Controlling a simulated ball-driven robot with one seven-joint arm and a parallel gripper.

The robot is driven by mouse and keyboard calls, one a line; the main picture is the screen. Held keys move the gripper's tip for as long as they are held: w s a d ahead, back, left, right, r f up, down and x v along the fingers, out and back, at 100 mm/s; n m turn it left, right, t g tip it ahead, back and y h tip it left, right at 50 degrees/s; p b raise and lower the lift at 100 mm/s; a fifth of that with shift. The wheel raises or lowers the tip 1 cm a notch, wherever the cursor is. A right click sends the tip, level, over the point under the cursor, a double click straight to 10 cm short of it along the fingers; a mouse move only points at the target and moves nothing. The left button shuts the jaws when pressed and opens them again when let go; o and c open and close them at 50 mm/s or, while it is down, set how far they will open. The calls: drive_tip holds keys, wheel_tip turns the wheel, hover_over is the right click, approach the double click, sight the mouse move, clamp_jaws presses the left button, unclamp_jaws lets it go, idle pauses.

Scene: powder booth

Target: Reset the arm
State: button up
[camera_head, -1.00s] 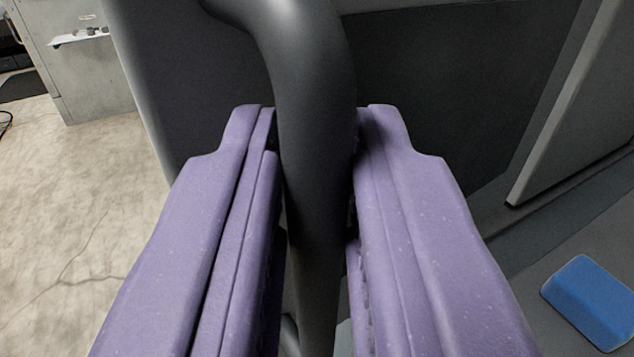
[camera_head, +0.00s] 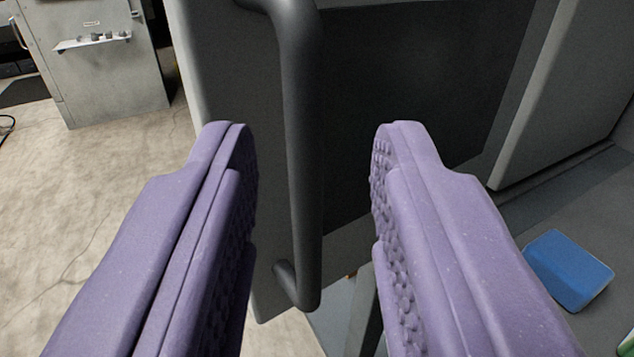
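My gripper (camera_head: 308,140) is open, with its two purple fingers spread wide and nothing between the pads. A dark grey bar handle (camera_head: 303,170) on a grey door (camera_head: 228,90) shows upright beyond and between the fingers. The handle stands apart from both fingers, closer to the left one in the picture. Its lower end, where it joins the door, is in view; its top reaches the picture's upper edge.
The door has a dark panel (camera_head: 410,90). Right of it is a grey booth interior with a blue block (camera_head: 568,270) on its floor. A grey cabinet (camera_head: 95,75) with a small shelf stands at the far left. Bare floor (camera_head: 90,190) lies left of the door.

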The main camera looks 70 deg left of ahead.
drive_tip(key=v, duration=0.2)
drive_tip(key=shift+s+d, duration=0.15)
drive_tip(key=shift+d, duration=0.25)
